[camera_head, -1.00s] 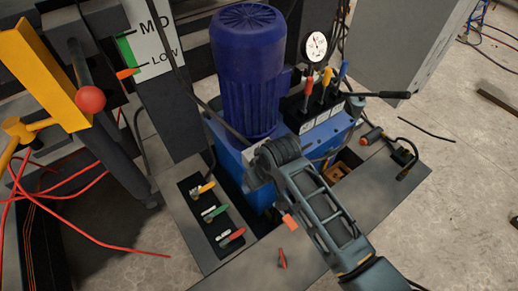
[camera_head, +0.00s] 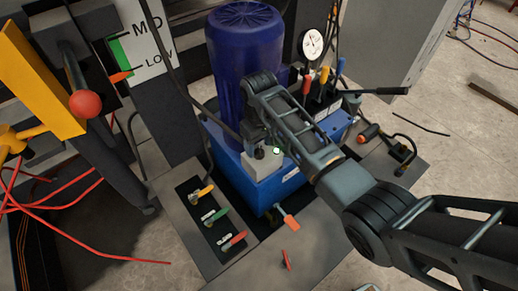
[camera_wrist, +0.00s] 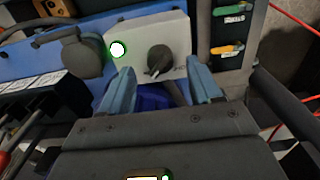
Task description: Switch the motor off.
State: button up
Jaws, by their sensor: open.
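The motor (camera_head: 243,75) is a tall dark blue ribbed cylinder on a blue base unit. A light grey switch box (camera_head: 266,170) is on the base's front, partly hidden by my arm. In the wrist view the box (camera_wrist: 172,27) carries a black rotary knob (camera_wrist: 159,60) and a lit white-green lamp (camera_wrist: 118,49) to its left. My gripper (camera_wrist: 161,72) is open. Its two blue-grey fingers point at the box, one on each side of the knob. The knob shows between the fingertips; contact cannot be told. In the head view my fingers are mostly hidden.
A panel (camera_head: 208,238) with yellow, green and red levers lies left of my arm. Several coloured levers (camera_head: 322,78) and a gauge (camera_head: 312,43) stand behind it. A yellow post (camera_head: 38,75) with a red ball (camera_head: 84,104) is at left. Loose red cables (camera_head: 100,252) lie on the floor.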

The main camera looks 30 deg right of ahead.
jog(key=shift+f, duration=1.35)
jog(key=shift+c, duration=0.4)
jog(key=c, duration=1)
jog(key=shift+o, duration=0.2)
